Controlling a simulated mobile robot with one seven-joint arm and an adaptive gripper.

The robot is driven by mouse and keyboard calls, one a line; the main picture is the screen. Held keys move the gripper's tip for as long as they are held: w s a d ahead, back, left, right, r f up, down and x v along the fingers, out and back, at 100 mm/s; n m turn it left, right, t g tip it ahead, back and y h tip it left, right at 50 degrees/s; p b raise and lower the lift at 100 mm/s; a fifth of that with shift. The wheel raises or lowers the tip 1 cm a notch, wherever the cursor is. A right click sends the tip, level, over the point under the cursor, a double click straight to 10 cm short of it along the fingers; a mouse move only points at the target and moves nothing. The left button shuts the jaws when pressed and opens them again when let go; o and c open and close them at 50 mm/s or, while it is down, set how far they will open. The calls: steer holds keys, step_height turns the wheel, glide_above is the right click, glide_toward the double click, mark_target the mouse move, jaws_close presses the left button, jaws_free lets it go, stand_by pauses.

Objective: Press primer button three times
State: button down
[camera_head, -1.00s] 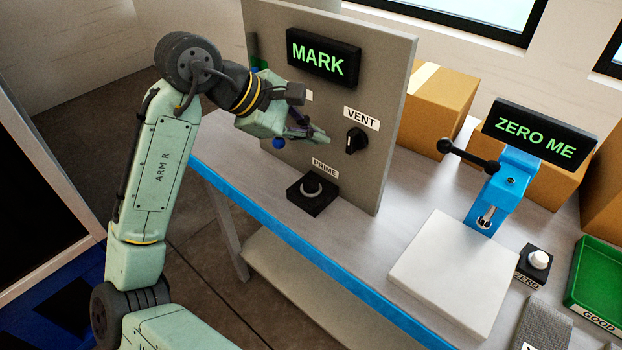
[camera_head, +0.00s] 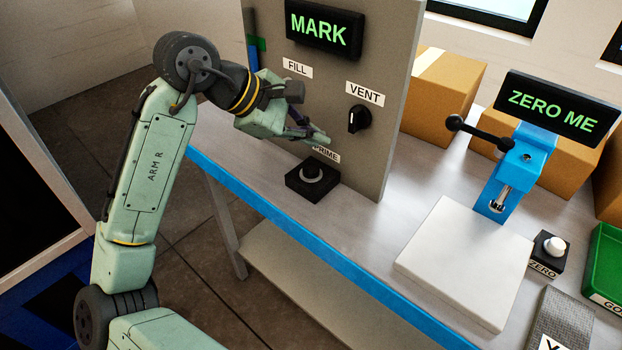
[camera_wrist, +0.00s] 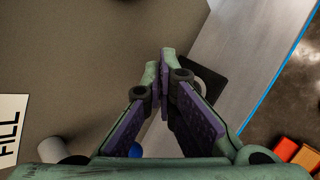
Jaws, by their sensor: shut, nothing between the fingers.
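The primer button (camera_head: 312,170) is a pale round cap on a black box (camera_head: 313,186) on the bench, at the foot of the grey panel. The PRIME label (camera_head: 327,155) on the panel behind it is partly covered by my fingers. My gripper (camera_head: 326,139) is shut and empty, above the button and apart from it, close to the panel face.
The grey panel (camera_head: 385,75) carries a MARK display (camera_head: 323,27), a FILL label (camera_head: 298,68) and a VENT knob (camera_head: 359,119). To the right are a white plate (camera_head: 465,260), a blue press (camera_head: 515,175) and a ZERO button (camera_head: 554,247). Bench right of the box is clear.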

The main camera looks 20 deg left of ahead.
mark_target(312, 171)
step_height(312, 171, down, 2)
steer(key=shift+f+b, duration=0.15)
steer(key=shift+b, duration=0.45)
steer(key=shift+f, duration=0.9)
steer(key=shift+f, duration=0.1)
steer(key=shift+f, duration=0.35)
steer(key=shift+f+b, duration=0.35)
steer(key=shift+f, duration=0.2)
stand_by(1.0)
steer(key=shift+r+p, duration=1)
steer(key=shift+p, duration=0.1)
